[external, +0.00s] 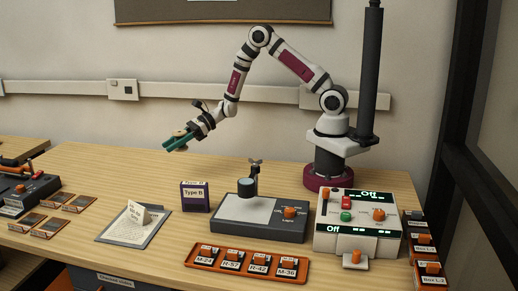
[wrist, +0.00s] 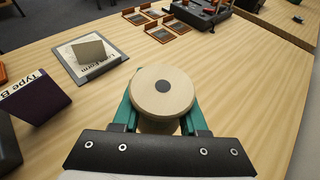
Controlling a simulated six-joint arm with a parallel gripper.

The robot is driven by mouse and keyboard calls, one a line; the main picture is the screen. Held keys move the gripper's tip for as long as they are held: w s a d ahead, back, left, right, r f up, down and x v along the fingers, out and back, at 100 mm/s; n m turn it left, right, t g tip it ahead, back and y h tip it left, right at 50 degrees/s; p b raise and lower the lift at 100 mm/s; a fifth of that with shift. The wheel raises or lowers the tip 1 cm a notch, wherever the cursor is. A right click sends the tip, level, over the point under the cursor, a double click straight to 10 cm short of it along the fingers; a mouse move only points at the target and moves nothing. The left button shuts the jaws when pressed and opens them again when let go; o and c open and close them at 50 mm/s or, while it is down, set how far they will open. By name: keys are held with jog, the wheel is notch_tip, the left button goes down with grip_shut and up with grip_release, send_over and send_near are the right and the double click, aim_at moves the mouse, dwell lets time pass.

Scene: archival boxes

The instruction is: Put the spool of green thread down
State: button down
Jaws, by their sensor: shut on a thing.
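The spool (wrist: 150,88) shows in the wrist view as a round pale wooden end with a dark hub, seen end-on. The thread on it is mostly hidden below that end, so I cannot make out its colour. My gripper (external: 176,142) has teal fingers and is shut on the spool, one finger on either side. In the external view it is held out to the left, in the air above the table. The spool is small and hard to separate from the fingers there.
Below and around are a purple "Type B" box (external: 195,197), a clipboard with a folded card (external: 134,226), flat orange-edged slides (external: 50,226), a grey device with a post (external: 262,218), an orange tray (external: 191,262) and a control box (external: 357,222). Bare wood (external: 110,180) lies at the back left.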

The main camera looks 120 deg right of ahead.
send_over(154, 198)
notch_tip(154, 198, down, 7)
jog(key=shift+s+d+r, duration=0.1)
jog(key=shift+s, duration=0.05)
notch_tip(154, 198, down, 4)
jog(key=shift+f, duration=0.1)
jog(key=shift+f, duration=0.1)
jog(key=shift+c, duration=2.2)
grip_release()
